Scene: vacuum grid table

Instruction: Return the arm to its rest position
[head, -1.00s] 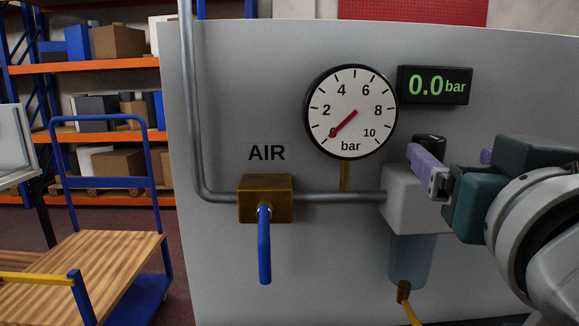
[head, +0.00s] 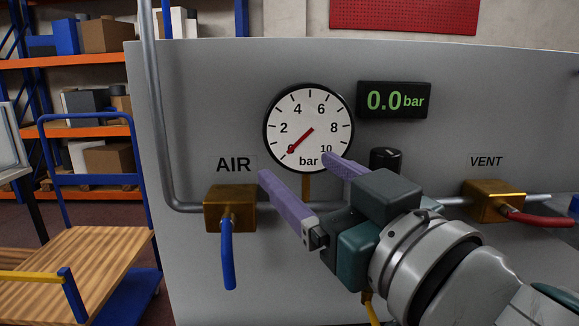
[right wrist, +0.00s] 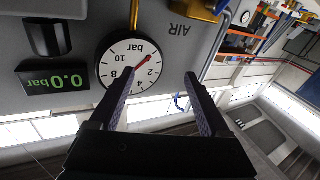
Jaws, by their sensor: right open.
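My right gripper (head: 298,180) is open and empty, with its two purple fingers spread in front of the panel, between the AIR valve and the regulator knob. It also shows in the right wrist view (right wrist: 152,102), its fingers pointing toward the gauge, with nothing between them. My right arm comes in from the lower right. The blue AIR handle (head: 228,254) hangs down from its brass valve (head: 230,208), apart from the gripper. My left gripper is not in the frames.
The grey panel (head: 200,120) carries a round gauge (head: 309,128) near zero and a display (head: 393,100) reading 0.0 bar. A VENT valve (head: 493,200) with a red handle (head: 540,218) is at right. A wooden-topped cart (head: 80,265) stands at left.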

